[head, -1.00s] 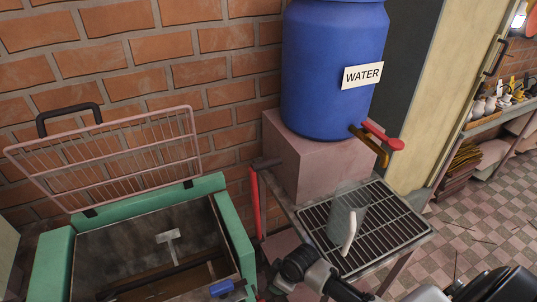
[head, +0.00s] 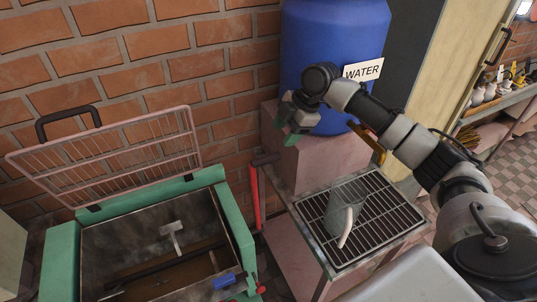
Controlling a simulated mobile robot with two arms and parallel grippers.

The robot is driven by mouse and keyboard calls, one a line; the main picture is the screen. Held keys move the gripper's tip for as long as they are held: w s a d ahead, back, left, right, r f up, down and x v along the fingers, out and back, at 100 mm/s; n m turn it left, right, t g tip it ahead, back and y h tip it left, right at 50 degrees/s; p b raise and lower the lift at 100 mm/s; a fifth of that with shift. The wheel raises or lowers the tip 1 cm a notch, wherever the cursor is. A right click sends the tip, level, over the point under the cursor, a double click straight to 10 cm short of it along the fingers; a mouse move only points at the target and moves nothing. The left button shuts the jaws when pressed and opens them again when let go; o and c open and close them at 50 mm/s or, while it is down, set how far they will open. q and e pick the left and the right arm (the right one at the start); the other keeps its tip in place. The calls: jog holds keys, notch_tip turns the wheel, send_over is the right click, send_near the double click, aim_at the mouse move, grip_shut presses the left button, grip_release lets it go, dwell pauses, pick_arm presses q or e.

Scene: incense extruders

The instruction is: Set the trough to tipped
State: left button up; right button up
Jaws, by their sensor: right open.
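The trough (head: 232,222) is a green-rimmed open box at the lower left, with a dark, stained inside. It appears upright, with its opening facing up. Its pink wire grid lid (head: 112,160) stands raised behind it. A red lever (head: 254,198) with a dark grip at its top stands upright just right of the trough. My right gripper (head: 288,128) is open and empty, in front of the pink block and blue barrel, above and to the right of the lever, and touching neither lever nor trough. My left gripper is out of view.
A blue water barrel (head: 330,35) stands on a pink block (head: 330,160). A brick wall (head: 215,60) closes off the back.

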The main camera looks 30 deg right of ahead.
aim_at(268, 157)
jog(key=p+x, duration=0.2)
jog(key=x, duration=0.6)
jog(key=shift+w+a+f, duration=0.15)
jog(key=shift+a+f, duration=0.05)
jog(key=shift+f, duration=0.15)
jog(key=shift+p+x, duration=0.3)
jog(key=shift+x, duration=0.5)
jog(key=shift+d, duration=0.1)
grip_shut()
